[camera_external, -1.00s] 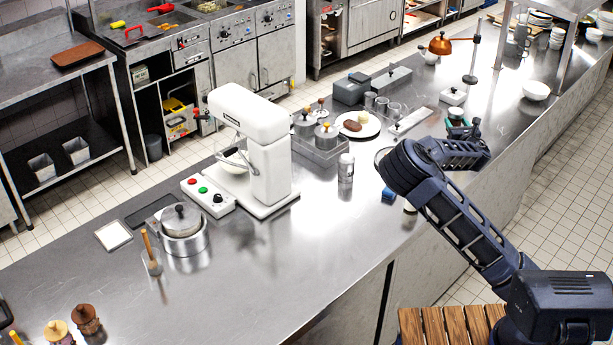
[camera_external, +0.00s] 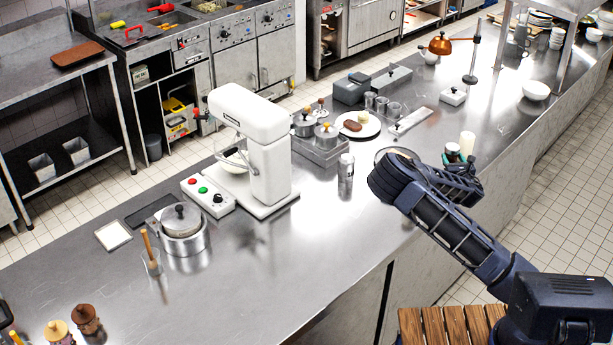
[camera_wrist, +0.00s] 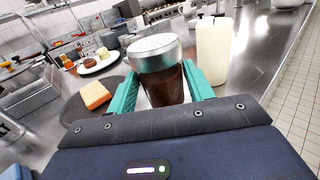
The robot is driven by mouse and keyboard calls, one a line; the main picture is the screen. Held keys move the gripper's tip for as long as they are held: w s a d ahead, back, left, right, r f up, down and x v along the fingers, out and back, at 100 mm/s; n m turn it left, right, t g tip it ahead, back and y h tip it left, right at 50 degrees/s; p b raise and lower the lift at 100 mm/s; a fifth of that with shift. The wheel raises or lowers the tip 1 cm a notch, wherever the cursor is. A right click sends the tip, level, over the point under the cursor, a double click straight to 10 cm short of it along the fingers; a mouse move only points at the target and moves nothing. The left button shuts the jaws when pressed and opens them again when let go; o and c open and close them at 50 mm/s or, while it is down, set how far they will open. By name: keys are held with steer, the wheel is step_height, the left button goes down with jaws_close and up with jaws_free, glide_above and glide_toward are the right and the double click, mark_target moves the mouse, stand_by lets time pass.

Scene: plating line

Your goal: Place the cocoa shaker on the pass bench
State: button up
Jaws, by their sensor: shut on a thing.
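The cocoa shaker (camera_wrist: 160,72) has a dark brown body and a silvery perforated lid. In the wrist view it stands upright between the teal fingers of my gripper (camera_wrist: 165,88), which are shut on it. In the outside view the shaker (camera_external: 452,152) shows small beyond my arm, with my gripper (camera_external: 461,160) around it, partly hidden by the wrist. The long steel bench (camera_external: 325,250) runs below; no label shows which part is the pass. I cannot tell whether the shaker's base touches the bench.
A cream cylinder (camera_wrist: 213,50) stands close right of the shaker. The near-left bench has clear room.

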steer(key=shift+f, duration=2.25)
steer(key=shift+f, duration=0.1)
steer(key=o, duration=1)
steer(key=shift+o, duration=0.2)
